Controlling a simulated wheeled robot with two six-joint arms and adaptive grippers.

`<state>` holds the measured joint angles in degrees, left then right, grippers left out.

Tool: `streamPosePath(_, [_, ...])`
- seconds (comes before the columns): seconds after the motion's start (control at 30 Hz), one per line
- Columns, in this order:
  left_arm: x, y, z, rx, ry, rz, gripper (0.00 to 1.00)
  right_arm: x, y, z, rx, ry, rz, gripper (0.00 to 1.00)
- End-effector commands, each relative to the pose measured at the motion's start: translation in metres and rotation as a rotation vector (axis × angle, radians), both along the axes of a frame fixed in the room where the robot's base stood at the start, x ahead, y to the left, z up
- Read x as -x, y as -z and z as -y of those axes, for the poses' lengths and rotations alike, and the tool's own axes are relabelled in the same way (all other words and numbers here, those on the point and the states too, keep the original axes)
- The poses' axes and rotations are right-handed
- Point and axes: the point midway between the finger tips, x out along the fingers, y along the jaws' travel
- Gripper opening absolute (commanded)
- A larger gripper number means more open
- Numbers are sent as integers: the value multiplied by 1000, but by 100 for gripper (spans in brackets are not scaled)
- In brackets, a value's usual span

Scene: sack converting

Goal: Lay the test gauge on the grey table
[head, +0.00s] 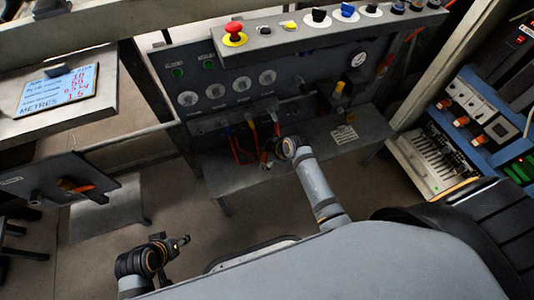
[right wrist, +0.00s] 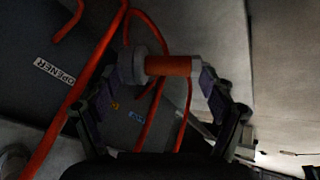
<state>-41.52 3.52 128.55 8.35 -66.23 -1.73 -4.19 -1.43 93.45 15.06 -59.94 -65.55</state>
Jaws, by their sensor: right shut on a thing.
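My right gripper (head: 268,158) reaches to the front of the grey control panel. In the right wrist view, my right gripper (right wrist: 165,85) is shut on a short cylinder with pale grey ends and an orange-brown band, which looks like the test gauge (right wrist: 170,66). In the head view the held thing is too small to make out clearly. A grey table top (head: 355,128) with a white label stands below the panel, right of the gripper. My left gripper (head: 180,242) is far from it, at lower left; its fingers are too small to read.
Red hoses (right wrist: 67,100) hang close around the right gripper. The control panel (head: 240,90) has several dials and a red stop button (head: 234,29). A low grey stand (head: 110,215) is at left. A blue rack (head: 480,115) stands at right.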

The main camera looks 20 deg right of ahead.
Motion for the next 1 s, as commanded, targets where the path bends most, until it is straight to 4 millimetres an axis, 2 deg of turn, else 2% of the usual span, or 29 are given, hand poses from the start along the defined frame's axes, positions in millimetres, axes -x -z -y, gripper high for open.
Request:
streamPosePath(0.1, [-1, 8, 2, 10, -4, 29, 40, 0, 6, 0, 0, 0, 1, 47])
streamPosePath(0.47, [-2, 8, 3, 15, -6, 47, 40, 0, 7, 0, 0, 0, 1, 47])
streamPosePath(0.5, [-2, 8, 3, 15, -6, 47, 40, 0, 7, 0, 0, 0, 1, 86])
streamPosePath(0.6, [-2, 8, 3, 15, -6, 47, 40, 0, 7, 0, 0, 0, 1, 100])
streamPosePath(1.0, [-2, 8, 3, 15, -6, 46, 40, 1, 5, 1, 0, 0, 1, 100])
